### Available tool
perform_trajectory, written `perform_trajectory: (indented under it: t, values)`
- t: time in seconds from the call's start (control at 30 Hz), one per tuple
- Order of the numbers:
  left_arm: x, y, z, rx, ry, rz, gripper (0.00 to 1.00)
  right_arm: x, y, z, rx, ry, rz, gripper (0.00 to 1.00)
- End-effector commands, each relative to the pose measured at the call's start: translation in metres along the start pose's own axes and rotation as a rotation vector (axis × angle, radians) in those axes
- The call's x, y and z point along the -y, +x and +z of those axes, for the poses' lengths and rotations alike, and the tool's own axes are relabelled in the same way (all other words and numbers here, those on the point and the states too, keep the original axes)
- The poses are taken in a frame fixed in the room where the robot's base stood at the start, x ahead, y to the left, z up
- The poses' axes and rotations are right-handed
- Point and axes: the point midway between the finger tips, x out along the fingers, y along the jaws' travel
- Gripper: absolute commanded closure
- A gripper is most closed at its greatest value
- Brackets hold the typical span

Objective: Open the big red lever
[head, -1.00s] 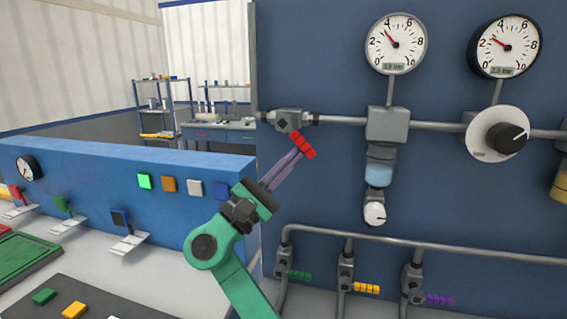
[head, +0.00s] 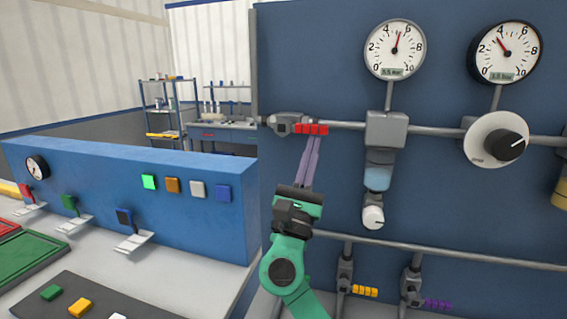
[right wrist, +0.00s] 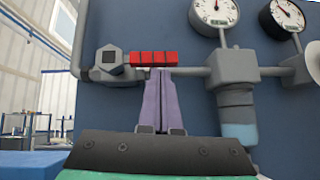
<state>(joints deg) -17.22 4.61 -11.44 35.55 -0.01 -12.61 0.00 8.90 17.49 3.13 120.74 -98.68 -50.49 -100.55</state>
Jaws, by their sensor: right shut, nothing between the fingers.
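The big red lever (head: 311,129) is on the grey valve (head: 284,124) at the left end of the upper pipe. It now lies level, in line with the pipe. The lever also shows in the right wrist view (right wrist: 154,58), pointing right from the valve (right wrist: 108,62). My right gripper (head: 311,140) is shut and empty, with its purple fingers upright just under the lever. In the right wrist view the fingertips (right wrist: 160,72) are at the lever's lower edge; I cannot tell whether they touch it. My left gripper is not in view.
Two gauges (head: 395,50) (head: 506,53) hang above the pipe, with a grey and black knob (head: 497,140) to the right. Small yellow (head: 365,291) and purple (head: 438,304) levers sit below. A blue button console (head: 130,185) stands left.

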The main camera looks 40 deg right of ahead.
Motion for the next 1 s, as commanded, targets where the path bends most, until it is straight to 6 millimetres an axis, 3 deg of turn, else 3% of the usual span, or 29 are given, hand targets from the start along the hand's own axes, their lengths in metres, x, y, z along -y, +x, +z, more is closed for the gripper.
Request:
perform_trajectory:
  t: [0.67, 0.77, 1.0]
  values:
    - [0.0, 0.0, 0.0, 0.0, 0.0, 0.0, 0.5, 0.001, 0.0, 0.001, -0.001, 0.002, -0.001, 1.0]
    - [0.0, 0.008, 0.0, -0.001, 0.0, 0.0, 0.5, 0.001, -0.012, -0.001, -0.002, 0.002, 0.0, 1.0]
    - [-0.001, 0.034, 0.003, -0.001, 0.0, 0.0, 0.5, 0.001, -0.063, -0.003, -0.003, 0.003, 0.001, 1.0]
